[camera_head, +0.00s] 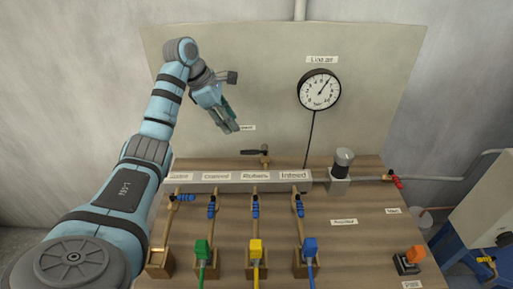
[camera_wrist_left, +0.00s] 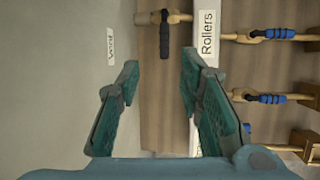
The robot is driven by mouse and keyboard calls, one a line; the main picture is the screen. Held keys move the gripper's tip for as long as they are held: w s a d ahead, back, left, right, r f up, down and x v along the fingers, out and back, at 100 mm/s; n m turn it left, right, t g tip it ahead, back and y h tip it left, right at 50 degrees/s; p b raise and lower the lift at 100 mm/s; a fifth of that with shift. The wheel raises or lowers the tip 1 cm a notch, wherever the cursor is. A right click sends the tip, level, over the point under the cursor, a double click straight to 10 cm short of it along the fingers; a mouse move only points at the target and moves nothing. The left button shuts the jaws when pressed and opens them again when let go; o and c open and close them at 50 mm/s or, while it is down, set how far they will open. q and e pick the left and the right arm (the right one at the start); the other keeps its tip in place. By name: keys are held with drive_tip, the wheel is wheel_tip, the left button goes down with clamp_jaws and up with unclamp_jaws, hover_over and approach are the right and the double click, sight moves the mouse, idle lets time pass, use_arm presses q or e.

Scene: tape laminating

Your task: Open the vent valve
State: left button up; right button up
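The vent valve has a black lever (camera_head: 252,152) and a brass body (camera_head: 265,153). It stands behind the grey manifold bar, below the Vent label (camera_head: 246,128) on the back panel. Its lever points left in the head view, across its brass pipe. In the left wrist view the black lever (camera_wrist_left: 166,40) shows beyond the fingertips, at right angles to the brass stub (camera_wrist_left: 178,17). My left gripper (camera_head: 229,121) is open and empty, above and left of the valve, and not touching it. It also shows in the left wrist view (camera_wrist_left: 160,68). My right gripper is not in view.
The manifold (camera_head: 225,184) carries several blue-handled valves, such as the Rollers one (camera_head: 255,208), with coloured plugs in front. A gauge (camera_head: 319,89) hangs on the panel right of the gripper. A dark-capped cylinder (camera_head: 343,162) and red-handled valve (camera_head: 393,180) stand right.

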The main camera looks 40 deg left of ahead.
use_arm(q)
approach(246, 151)
drive_tip(key=x, duration=0.8)
drive_tip(key=shift+w+d+f, duration=0.2)
drive_tip(key=shift+w, duration=0.2)
drive_tip(key=shift+s+r, duration=0.15)
drive_tip(key=shift+s, duration=0.05)
drive_tip(key=shift+c, duration=1.2)
clamp_jaws()
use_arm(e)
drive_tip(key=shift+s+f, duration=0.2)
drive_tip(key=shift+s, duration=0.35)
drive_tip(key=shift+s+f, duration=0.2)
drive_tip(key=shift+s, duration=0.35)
